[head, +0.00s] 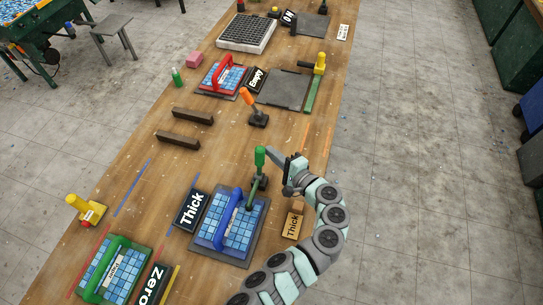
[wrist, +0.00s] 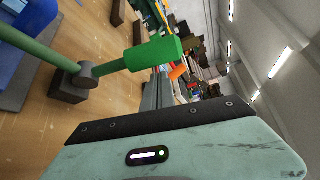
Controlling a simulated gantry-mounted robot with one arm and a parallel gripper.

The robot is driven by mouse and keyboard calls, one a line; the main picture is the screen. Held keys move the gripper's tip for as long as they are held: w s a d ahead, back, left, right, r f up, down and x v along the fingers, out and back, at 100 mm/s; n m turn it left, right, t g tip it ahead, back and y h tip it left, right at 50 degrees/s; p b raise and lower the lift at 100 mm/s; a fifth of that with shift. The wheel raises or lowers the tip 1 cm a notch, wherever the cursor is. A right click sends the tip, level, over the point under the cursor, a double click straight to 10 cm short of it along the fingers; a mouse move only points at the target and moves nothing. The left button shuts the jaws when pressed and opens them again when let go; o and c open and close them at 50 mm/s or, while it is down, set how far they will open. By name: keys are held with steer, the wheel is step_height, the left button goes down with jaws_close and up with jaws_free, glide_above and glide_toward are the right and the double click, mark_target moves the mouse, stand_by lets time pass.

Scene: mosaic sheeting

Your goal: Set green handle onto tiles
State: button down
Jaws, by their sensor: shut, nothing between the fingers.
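A green upright handle (head: 260,156) stands on a small dark base beside the blue tile sheet (head: 208,228). A green bar (head: 250,196) runs from its pivot toward the sheet; I cannot tell whether it touches the tiles. In the wrist view the green handle (wrist: 155,53) is large and near, with its pivot (wrist: 88,70) and dark base (wrist: 68,88) to the left. My gripper (head: 271,152) is shut and empty, close to the right of the handle. Its fingers (wrist: 160,76) show just past the handle; contact is unclear. A blue handle (head: 229,215) lies across the tiles.
A black "Thick" sign (head: 190,210) stands left of the sheet, a brown "Thick" block (head: 292,225) right. An orange-handled lever (head: 257,117) stands behind. A second tile sheet (head: 82,282) has a green grip (head: 103,268). Dark bars (head: 178,141) lie left; wood between is clear.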

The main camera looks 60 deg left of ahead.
steer(key=w+d+b, duration=0.2)
steer(key=w+d, duration=0.1)
steer(key=d, duration=0.6)
steer(key=shift+w+r, duration=0.3)
steer(key=shift+w, duration=0.1)
